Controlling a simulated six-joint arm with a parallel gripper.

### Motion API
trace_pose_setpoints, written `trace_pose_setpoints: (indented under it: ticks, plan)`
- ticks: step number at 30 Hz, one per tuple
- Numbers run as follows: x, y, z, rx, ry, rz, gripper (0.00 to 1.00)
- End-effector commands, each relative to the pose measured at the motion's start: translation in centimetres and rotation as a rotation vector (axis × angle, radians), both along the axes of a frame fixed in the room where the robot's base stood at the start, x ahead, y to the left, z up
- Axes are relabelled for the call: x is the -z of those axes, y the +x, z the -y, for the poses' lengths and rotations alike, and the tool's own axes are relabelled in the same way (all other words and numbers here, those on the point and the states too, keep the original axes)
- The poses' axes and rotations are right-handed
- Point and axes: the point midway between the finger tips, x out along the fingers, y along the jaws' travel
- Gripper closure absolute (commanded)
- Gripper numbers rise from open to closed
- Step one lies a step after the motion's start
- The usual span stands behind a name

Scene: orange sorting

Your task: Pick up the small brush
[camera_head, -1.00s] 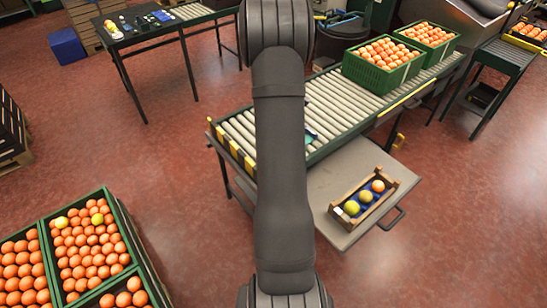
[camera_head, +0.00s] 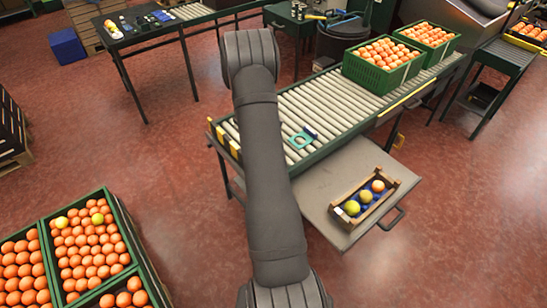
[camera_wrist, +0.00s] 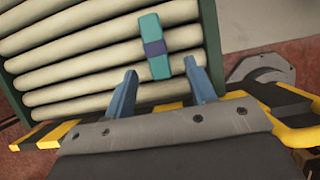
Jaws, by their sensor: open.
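My gripper (camera_wrist: 161,80) is open in the wrist view, its two blue fingers apart with nothing held. Beyond the fingertips a teal piece with a dark blue band (camera_wrist: 155,46) lies across the cream rollers. Small items (camera_head: 140,21) on the dark table at the back left are too small to identify. My gripper is hidden behind my arm in the head view.
The roller conveyor (camera_head: 325,102) has a yellow-black striped end, close below the fingers in the wrist view (camera_wrist: 45,134). A green crate of oranges (camera_head: 371,82) stands on its far part. A grey shelf (camera_head: 325,180) holds a small wooden tray (camera_head: 388,193) of fruit.

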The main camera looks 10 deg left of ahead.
Motion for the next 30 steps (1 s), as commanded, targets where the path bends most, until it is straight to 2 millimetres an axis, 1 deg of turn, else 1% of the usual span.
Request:
trace_pose_setpoints:
  ticks: [3, 8, 15, 18, 21, 27, 28, 30]
  plan:
    - [1.0, 0.3, 0.3, 0.001, 0.0, 0.0, 0.49]
    - [1.7, 0.6, 0.5, 0.001, 0.001, 0.0, 0.49]
    - [4.6, 1.7, 1.2, 0.001, 0.0, 0.0, 0.49]
    - [5.5, 2.0, 1.5, 0.001, 0.0, -0.001, 0.49]
    - [5.9, 2.1, 1.6, 0.001, 0.001, 0.001, 0.49]
    - [5.9, 2.2, 1.6, 0.001, 0.001, 0.001, 0.49]
    - [5.9, 2.2, 1.6, 0.001, 0.001, 0.001, 0.51]
    - [5.9, 2.1, 1.6, 0.001, 0.001, 0.001, 0.65]
